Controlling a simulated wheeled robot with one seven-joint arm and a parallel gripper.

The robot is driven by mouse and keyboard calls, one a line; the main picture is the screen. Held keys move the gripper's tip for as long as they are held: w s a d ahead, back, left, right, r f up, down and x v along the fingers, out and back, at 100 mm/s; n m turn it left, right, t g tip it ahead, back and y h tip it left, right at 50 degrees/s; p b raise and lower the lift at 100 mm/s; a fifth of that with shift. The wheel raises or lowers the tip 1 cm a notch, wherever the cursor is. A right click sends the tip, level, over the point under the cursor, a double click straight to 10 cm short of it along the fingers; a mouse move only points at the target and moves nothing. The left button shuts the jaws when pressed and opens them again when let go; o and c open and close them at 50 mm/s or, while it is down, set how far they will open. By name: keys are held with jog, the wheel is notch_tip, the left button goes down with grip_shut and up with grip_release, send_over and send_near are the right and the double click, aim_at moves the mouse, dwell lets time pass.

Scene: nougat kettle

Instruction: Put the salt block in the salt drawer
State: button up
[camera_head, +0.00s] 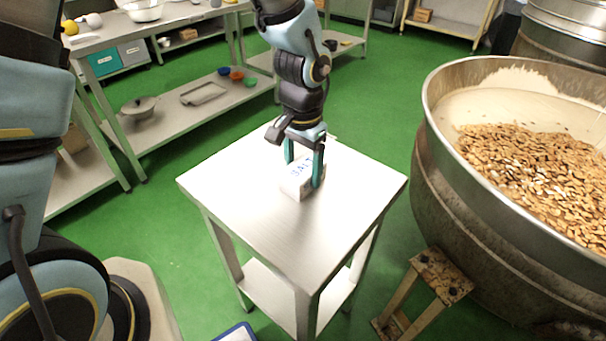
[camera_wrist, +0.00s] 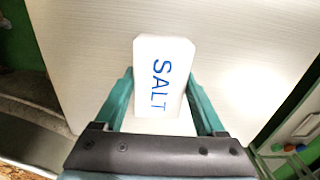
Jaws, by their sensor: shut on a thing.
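The salt block (camera_head: 296,184) is a white block with blue "SALT" lettering. It is on or just above the top of the small steel table (camera_head: 240,195); I cannot tell if it touches. My gripper (camera_head: 304,170) points down with its teal fingers on either side of the block, shut on it. In the wrist view the block (camera_wrist: 163,75) sits between the two fingers, its lettered face toward the camera. A teal drawer front (camera_head: 103,62) and a grey one (camera_head: 132,53) show under the back left bench. I cannot read which is the salt drawer.
A large steel kettle (camera_head: 445,150) full of nuts stands at the right, with a stained step stool (camera_head: 430,272) before it. The long bench (camera_head: 180,22) at the back left carries bowls, and its lower shelf a pot (camera_head: 139,107) and a tray (camera_head: 203,93). Green floor lies open between.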

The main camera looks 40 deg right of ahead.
grip_shut()
jog(key=shift+r, duration=0.1)
dwell(0.5)
